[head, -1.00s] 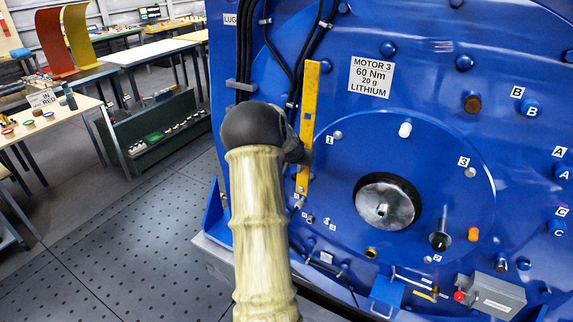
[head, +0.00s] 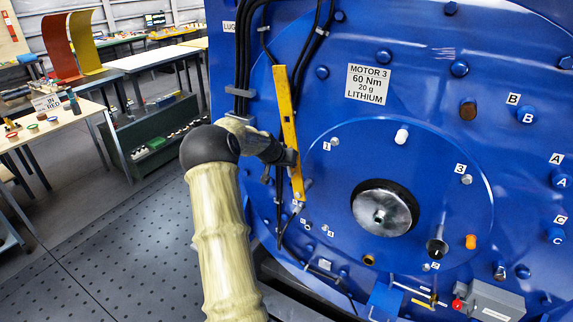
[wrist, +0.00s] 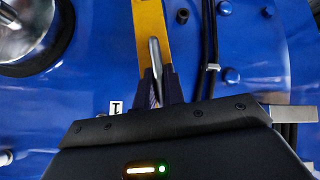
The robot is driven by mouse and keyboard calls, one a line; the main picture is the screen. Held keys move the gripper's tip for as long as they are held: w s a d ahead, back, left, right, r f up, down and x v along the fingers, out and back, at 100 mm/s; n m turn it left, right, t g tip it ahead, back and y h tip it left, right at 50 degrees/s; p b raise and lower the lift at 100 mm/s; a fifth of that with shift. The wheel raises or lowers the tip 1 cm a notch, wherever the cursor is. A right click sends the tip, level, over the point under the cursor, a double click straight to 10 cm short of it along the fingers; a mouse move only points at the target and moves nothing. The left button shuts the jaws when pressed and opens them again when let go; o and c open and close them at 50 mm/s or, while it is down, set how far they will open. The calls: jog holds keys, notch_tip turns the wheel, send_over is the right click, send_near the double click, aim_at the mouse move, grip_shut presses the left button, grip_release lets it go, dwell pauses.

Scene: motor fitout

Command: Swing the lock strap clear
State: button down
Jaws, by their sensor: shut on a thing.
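The lock strap (head: 286,110) is a long yellow bar on the blue motor face, left of the round cover plate (head: 335,215). It leans, with its upper end to the left of its lower end. My gripper (head: 291,158) is shut on the strap's lower half. In the wrist view the strap (wrist: 152,30) runs up from the dark fingertips (wrist: 157,88), with a slim silver piece between them. The fingers hide part of the strap and its exact grip.
Black cables (head: 246,60) run down just left of the strap. The hub (head: 384,208), pegs and a grey box with a red button (head: 488,298) lie right and below. Work tables (head: 50,128) stand at far left, with open floor before them.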

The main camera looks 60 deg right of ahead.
jog(key=shift+w, duration=0.15)
jog(key=c, duration=1.5)
grip_release()
jog(key=shift+w, duration=0.1)
jog(key=b+v, duration=0.4)
jog(key=v, duration=1.3)
jog(key=shift+a+r, duration=0.15)
jog(key=shift+a, duration=0.1)
